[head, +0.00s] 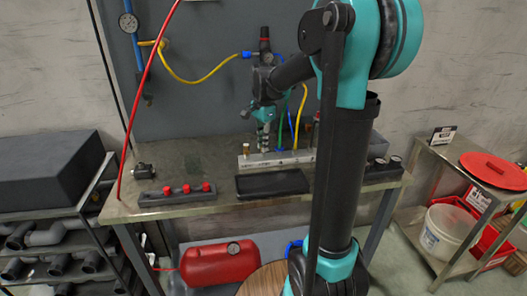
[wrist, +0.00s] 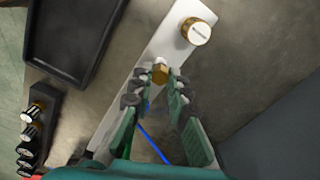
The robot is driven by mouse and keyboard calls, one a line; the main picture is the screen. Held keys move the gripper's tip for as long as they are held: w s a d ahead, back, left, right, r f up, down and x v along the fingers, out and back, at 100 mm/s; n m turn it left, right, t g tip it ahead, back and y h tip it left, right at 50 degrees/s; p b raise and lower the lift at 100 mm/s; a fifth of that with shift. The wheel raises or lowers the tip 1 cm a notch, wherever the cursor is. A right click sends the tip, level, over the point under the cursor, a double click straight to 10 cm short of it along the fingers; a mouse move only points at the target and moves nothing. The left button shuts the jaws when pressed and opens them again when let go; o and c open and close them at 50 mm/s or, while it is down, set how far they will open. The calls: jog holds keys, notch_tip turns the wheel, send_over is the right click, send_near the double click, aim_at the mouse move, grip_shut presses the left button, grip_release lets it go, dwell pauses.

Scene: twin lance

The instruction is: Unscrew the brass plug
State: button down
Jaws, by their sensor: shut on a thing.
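The brass plug (wrist: 160,73) is a small hex-sided brass piece on the pale manifold bar (wrist: 181,18). My gripper (wrist: 158,82) has its green and grey fingers shut on it, one on each side. Whether its lower end is still threaded in the bar is hidden. In the head view my gripper (head: 264,145) points down at the bar (head: 290,158) on the bench, and the fingers hide the plug. A second brass piece (wrist: 198,31) with a round pale, marked face stands on the bar beyond the gripped one.
An empty black tray (head: 272,183) lies in front of the bar. A holder with red caps (head: 175,194) is to its left, and a rack with round pale-faced parts (head: 385,169) to its right. Yellow (head: 190,79) and blue hoses hang near my arm.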

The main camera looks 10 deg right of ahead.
jog(key=n, duration=0.5)
jog(key=shift+n, duration=0.3)
jog(key=n, duration=1.6)
jog(key=shift+r, duration=0.1)
jog(key=shift+r, duration=0.6)
jog(key=shift+r, duration=1.55)
jog(key=shift+r, duration=0.1)
